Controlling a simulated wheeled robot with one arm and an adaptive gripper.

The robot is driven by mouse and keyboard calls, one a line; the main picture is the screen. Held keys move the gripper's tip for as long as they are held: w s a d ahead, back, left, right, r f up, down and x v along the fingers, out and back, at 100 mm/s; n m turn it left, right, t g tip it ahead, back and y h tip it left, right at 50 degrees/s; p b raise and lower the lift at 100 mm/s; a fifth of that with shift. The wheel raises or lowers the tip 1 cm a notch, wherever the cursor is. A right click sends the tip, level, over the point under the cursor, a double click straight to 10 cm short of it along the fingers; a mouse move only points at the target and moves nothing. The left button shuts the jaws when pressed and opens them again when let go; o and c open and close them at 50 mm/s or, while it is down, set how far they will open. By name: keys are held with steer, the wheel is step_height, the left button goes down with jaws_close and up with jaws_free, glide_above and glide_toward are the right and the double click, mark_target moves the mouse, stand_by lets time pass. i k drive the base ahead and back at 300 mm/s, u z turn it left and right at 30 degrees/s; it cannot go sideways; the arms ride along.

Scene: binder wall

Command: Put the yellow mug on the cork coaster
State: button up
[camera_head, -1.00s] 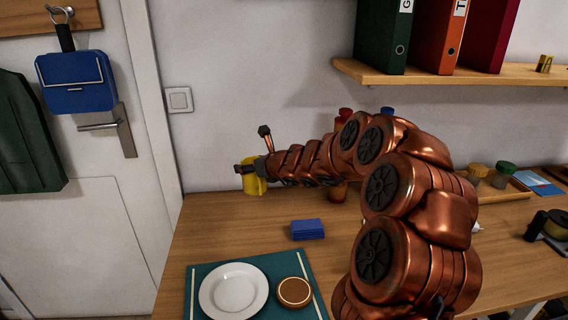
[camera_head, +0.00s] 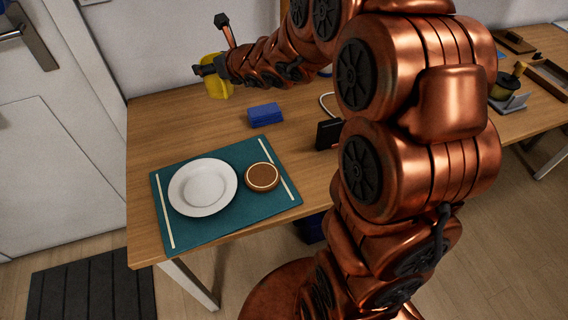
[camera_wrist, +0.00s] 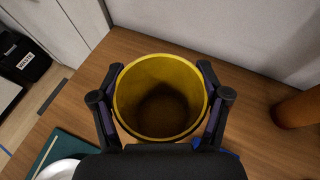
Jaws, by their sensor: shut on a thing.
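The yellow mug (camera_head: 217,88) is held by my gripper (camera_head: 208,70) near the back left of the desk. In the wrist view the mug (camera_wrist: 160,72) sits between the two fingers of my gripper (camera_wrist: 160,100), its open top facing the camera, and it looks empty. My gripper is shut on its sides. The round brown cork coaster (camera_head: 262,177) lies on the teal mat, right of the white plate. Nothing stands on the coaster. The mug is behind the mat and apart from the coaster.
The white plate (camera_head: 203,187) lies on the teal mat (camera_head: 232,224) at the desk's front left. My arm hides the middle of the desk.

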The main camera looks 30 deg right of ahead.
mark_target(264, 179)
steer(key=z, duration=1.8)
steer(key=k, duration=1.4)
steer(key=u, duration=1.65)
